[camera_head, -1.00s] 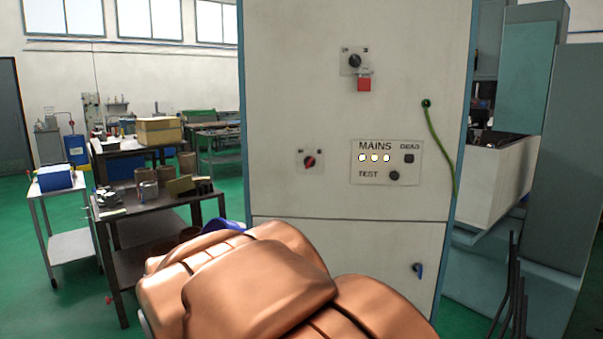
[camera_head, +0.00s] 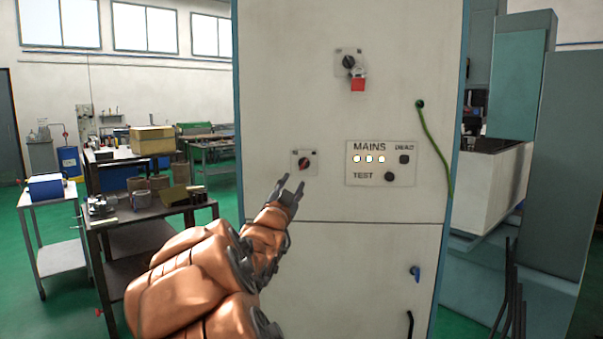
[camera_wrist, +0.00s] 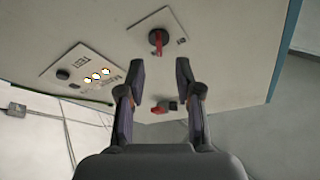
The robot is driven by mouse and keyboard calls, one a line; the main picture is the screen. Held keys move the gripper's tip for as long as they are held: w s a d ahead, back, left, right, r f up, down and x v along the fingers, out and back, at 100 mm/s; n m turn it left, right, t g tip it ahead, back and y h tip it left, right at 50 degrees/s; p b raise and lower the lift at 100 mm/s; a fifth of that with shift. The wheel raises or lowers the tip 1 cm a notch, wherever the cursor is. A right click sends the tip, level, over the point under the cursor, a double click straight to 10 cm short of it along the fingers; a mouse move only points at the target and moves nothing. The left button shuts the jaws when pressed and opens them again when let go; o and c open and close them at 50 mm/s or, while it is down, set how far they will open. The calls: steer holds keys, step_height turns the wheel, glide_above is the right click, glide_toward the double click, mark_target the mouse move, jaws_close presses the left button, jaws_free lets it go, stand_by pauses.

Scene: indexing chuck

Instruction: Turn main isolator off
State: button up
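A rotary switch with a red handle on a small square plate (camera_head: 304,162) is on the front of the pale cabinet (camera_head: 290,90); its lettering is too small to read. It also shows in the wrist view (camera_wrist: 158,40), beyond the fingers. A second rotary switch, black (camera_head: 348,62), sits higher with a red tag or lock (camera_head: 357,84) hanging below it. No readable label shows which is the main isolator. My gripper (camera_head: 291,184) is open and empty, just below the red-handled switch in the head view and apart from it. Its two fingers (camera_wrist: 160,72) are spread.
A panel marked MAINS, DEAD and TEST (camera_head: 381,177) with three lit lamps is right of the red-handled switch. A green cable (camera_head: 433,147) hangs at the cabinet's right. A blue-tagged latch (camera_head: 415,273) is lower. Loaded workbenches (camera_head: 150,212) stand left; a teal machine stands right.

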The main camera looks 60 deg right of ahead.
mark_target(302, 167)
steer(key=shift+h, duration=0.3)
steer(key=x, duration=0.2)
steer(key=p+x, duration=0.1)
steer(key=x, duration=0.3)
steer(key=shift+s+d+r+p, duration=0.1)
steer(key=shift+s+r+p, duration=0.2)
steer(key=shift+p, duration=0.05)
steer(key=shift+x, duration=0.95)
steer(key=shift+w+f, duration=0.1)
steer(key=shift+f, duration=0.1)
jaws_close()
